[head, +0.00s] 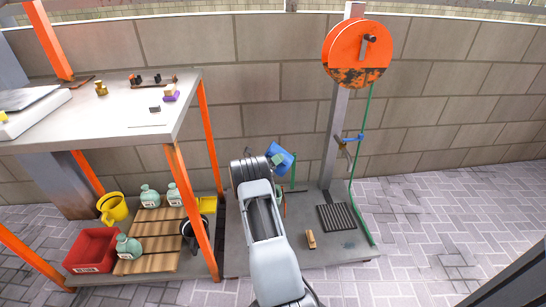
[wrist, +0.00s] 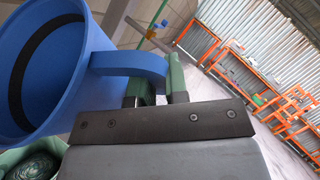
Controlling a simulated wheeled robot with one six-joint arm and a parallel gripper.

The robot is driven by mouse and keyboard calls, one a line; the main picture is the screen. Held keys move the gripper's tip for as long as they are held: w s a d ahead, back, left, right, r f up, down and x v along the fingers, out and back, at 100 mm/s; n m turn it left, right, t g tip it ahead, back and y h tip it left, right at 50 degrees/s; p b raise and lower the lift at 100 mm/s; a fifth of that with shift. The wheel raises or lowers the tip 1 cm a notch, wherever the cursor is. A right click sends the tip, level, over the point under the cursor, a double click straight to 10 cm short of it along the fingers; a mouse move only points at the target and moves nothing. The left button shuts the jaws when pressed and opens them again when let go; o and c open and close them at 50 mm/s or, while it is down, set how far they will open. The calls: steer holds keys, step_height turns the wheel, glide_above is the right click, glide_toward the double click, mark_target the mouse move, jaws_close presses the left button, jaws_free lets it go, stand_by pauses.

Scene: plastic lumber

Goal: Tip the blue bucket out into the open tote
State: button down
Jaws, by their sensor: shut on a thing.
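My gripper (head: 270,161) is shut on the handle of the blue bucket (head: 284,154), holding it above the grey platform, beside the post. The bucket (wrist: 68,70) looks tilted; in the wrist view its mouth faces left, with a dark band inside and no contents visible. The green fingers of my gripper (wrist: 158,88) meet the handle. A red open-topped tote (head: 92,250) stands on the low shelf at the left, well apart from the bucket. A round green thing with a dark inside (wrist: 32,156) shows below the bucket; I cannot tell what it is.
An orange-framed table (head: 150,110) stands above the shelf, its legs between my arm and the tote. Pale green bottles (head: 150,196), a yellow jug (head: 112,208) and a dark bucket stand near the tote. A post with an orange wheel (head: 357,52) rises right of the blue bucket.

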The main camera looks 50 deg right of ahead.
steer(key=s+d+m+t+y+p, duration=0.2)
steer(key=s+d+m+y, duration=0.2)
steer(key=s+m+y, duration=0.3)
steer(key=shift+s+d+r+m+p, duration=0.15)
steer(key=shift+s+r+m+p, duration=0.25)
steer(key=shift+s+m, duration=0.8)
steer(key=shift+w, duration=0.15)
